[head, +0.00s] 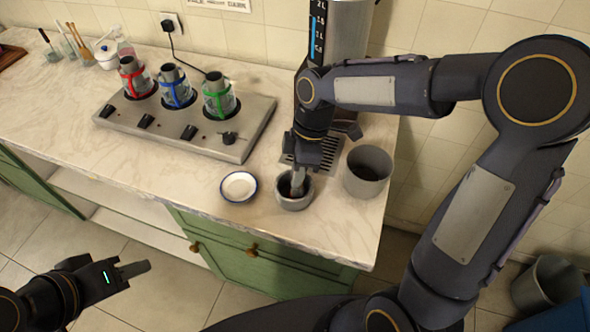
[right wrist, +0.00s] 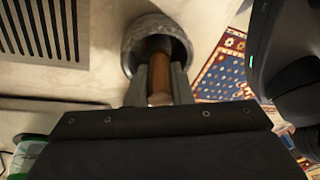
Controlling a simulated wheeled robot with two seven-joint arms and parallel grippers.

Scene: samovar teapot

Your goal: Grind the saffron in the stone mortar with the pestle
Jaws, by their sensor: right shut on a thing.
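The grey stone mortar (head: 294,201) stands on the counter near its front edge; it also shows in the right wrist view (right wrist: 134,47). My right gripper (head: 298,178) points down over the mortar, with its fingertips at the mouth. It is shut on the pestle, whose brown wooden handle (right wrist: 159,87) shows between the fingers in the right wrist view. The pestle's lower end is hidden inside the mortar. I cannot see any saffron in the mortar. My left gripper (head: 134,270) is empty, away from the counter at the lower left; its fingers overlap in view.
A white dish with a blue rim (head: 239,187) lies left of the mortar. A grey metal pot (head: 368,171) stands close on its right. The samovar (head: 337,35) with its drip grate is behind. A burner unit (head: 184,122) holds three glass teapots further left.

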